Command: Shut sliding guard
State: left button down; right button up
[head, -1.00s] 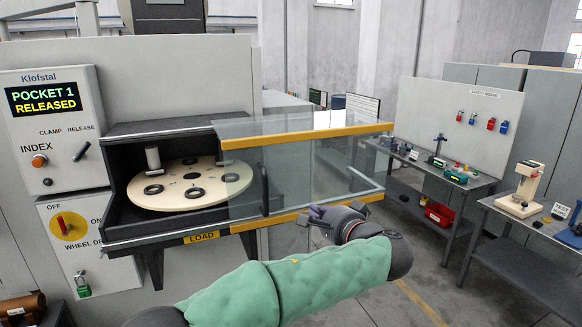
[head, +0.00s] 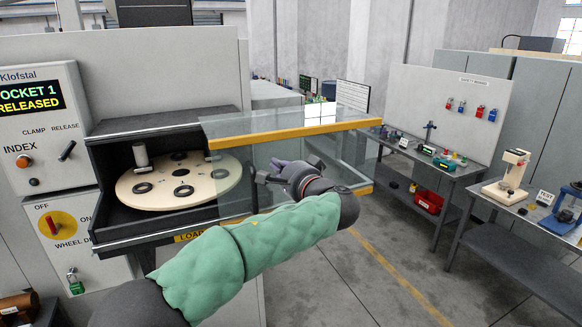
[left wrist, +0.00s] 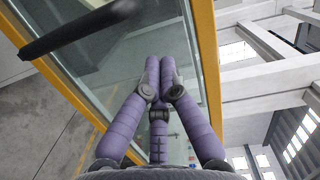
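The sliding guard (head: 300,132) is a clear panel with yellow rails at top and bottom. It overlaps the right part of the machine's opening and sticks out to the right; the left part of the opening is uncovered. A dark upright handle bar (head: 254,192) is on the panel. My left gripper (head: 280,172) is in front of the glass, just right of the bar. In the left wrist view, its purple fingers (left wrist: 159,66) are drawn together with nothing between them, and the dark bar (left wrist: 75,32) lies apart at upper left. My right gripper is not in view.
Inside the opening is a round pale wheel (head: 180,180) with dark rings and a grey cylinder. A control panel (head: 40,130) reads "POCKET 1 RELEASED". Benches with tools (head: 440,165) stand to the right. The floor between them and the machine is clear.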

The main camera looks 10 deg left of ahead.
pick_arm(q)
jog(key=shift+s+a+f, duration=0.1)
jog(key=shift+s+a, duration=0.3)
jog(key=shift+a, duration=0.2)
jog(key=shift+s+a+f, duration=0.1)
jog(key=shift+s+a, duration=0.3)
jog(key=shift+a, duration=0.15)
jog(key=shift+s+a, duration=0.1)
jog(key=s+a+b, duration=0.8)
jog(key=s+a, duration=0.2)
jog(key=a, duration=0.4)
jog(key=s+a+b, duration=0.8)
jog(key=s+a, duration=0.2)
jog(key=a, duration=0.4)
jog(key=shift+s, duration=0.15)
